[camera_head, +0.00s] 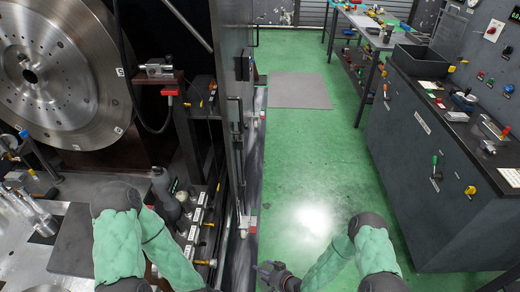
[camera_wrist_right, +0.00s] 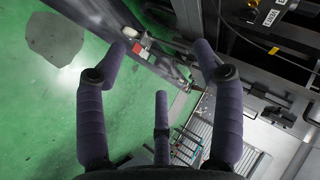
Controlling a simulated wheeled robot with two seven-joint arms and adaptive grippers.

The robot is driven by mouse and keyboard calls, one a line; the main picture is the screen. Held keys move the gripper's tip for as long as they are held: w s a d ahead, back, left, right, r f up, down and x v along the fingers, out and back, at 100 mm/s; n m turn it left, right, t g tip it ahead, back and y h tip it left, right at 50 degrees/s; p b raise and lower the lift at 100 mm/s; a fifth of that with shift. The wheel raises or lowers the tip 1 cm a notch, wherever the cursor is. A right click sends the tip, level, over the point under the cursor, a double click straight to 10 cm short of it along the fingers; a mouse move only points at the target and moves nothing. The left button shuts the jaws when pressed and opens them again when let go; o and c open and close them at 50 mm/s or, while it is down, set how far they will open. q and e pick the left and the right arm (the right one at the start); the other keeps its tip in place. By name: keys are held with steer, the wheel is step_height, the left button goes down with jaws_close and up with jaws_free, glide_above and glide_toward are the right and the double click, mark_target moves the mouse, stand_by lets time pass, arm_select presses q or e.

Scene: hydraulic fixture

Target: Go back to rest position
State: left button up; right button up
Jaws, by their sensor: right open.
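My right gripper (camera_head: 276,275) is low in the middle of the head view, above the green floor beside the machine's edge. In the right wrist view its purple fingers (camera_wrist_right: 160,65) are spread apart with nothing between them. Beyond them are the floor and the machine's edge with a small red and white part (camera_wrist_right: 140,47). My left arm reaches down over the machine bed at the lower left of the head view. Its gripper is beyond the bottom edge and hidden.
A large steel disc (camera_head: 50,75) stands at left. A tall dark door frame (camera_head: 232,90) separates the machine from the open green floor (camera_head: 310,140). A dark cabinet (camera_head: 430,170) with a black bin (camera_head: 420,62) stands at right. A grey mat (camera_head: 300,90) lies farther back.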

arm_select(q)
step_height(320, 180, up, 3)
steer(key=p, duration=0.3)
steer(key=shift+r, duration=0.2)
arm_select(e)
steer(key=s+d+r+g+h, duration=0.2)
steer(key=s+d+r+g, duration=0.1)
steer(key=s, duration=0.6)
steer(key=s+d+r+g+h, duration=0.1)
steer(key=s+d+r+g, duration=0.3)
steer(key=s+r, duration=0.4)
steer(key=shift+s+d+m+h, duration=0.3)
steer(key=shift+s+d+h, duration=0.1)
steer(key=shift+s+d, duration=0.1)
arm_select(q)
steer(key=shift+c, duration=0.3)
arm_select(e)
steer(key=shift+w, duration=0.1)
steer(key=shift+c, duration=0.3)
